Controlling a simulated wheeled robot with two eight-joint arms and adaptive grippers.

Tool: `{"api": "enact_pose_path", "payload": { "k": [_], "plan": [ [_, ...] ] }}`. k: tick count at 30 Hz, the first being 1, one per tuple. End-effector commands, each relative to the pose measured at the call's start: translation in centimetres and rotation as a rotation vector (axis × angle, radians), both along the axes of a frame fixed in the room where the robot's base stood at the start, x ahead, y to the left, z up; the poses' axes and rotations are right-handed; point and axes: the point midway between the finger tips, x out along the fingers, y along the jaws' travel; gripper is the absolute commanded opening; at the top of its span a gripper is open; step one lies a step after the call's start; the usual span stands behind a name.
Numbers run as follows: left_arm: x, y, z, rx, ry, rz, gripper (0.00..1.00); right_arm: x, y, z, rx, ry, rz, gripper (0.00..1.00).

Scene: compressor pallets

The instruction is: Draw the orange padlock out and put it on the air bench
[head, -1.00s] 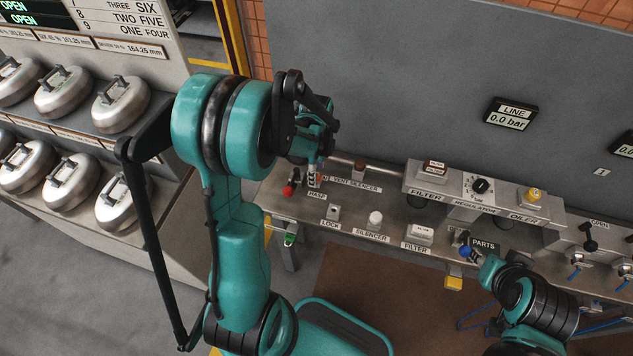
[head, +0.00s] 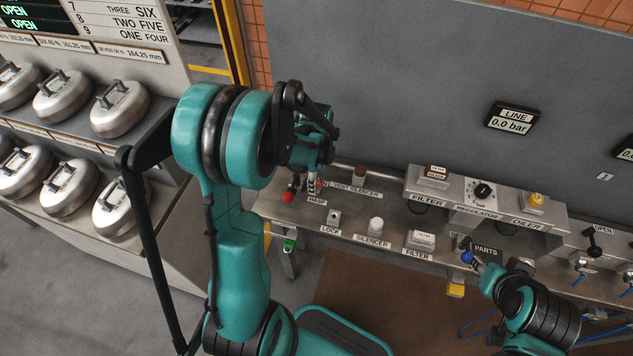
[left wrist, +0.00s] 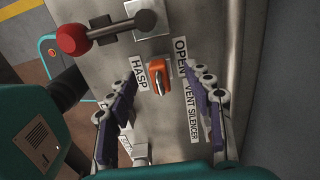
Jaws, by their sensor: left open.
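The orange padlock (left wrist: 159,80) sits at the hasp, just right of the HASP label, in the left wrist view. My left gripper (left wrist: 164,84) is open, with one finger on each side of the padlock and a visible gap to both. In the head view my left gripper (head: 318,160) is over the left end of the air bench (head: 394,224), and it mostly hides the padlock. A spot labelled LOCK (head: 331,230) lies in front of the hasp on the bench. My right gripper (head: 482,264) is low at the bench's front right; its fingers are not clear.
A red ball-ended lever (left wrist: 73,38) stands close beside the hasp. A silencer (head: 376,224) and a filter element (head: 421,237) stand on the bench. The raised regulator unit (head: 470,196) and a blue knob (head: 467,257) are further right. A grey panel rises behind.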

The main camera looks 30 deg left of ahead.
Motion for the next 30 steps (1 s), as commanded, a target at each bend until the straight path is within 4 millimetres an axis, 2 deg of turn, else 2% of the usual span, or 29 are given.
{"api": "enact_pose_path", "payload": {
  "k": [18,24,30],
  "plan": [
    [0.02,0.0,0.01,0.0,0.0,0.0,0.52,0.0,0.0,-0.17,0.0,0.0,0.0,0.32],
    [0.01,0.0,0.01,0.0,0.0,0.0,0.0,0.0,0.0,-0.16,0.0,0.0,0.0,0.32],
    [0.01,0.0,0.04,0.0,0.0,0.0,0.0,0.0,0.0,-0.15,0.0,0.0,0.0,0.32]
  ]
}}
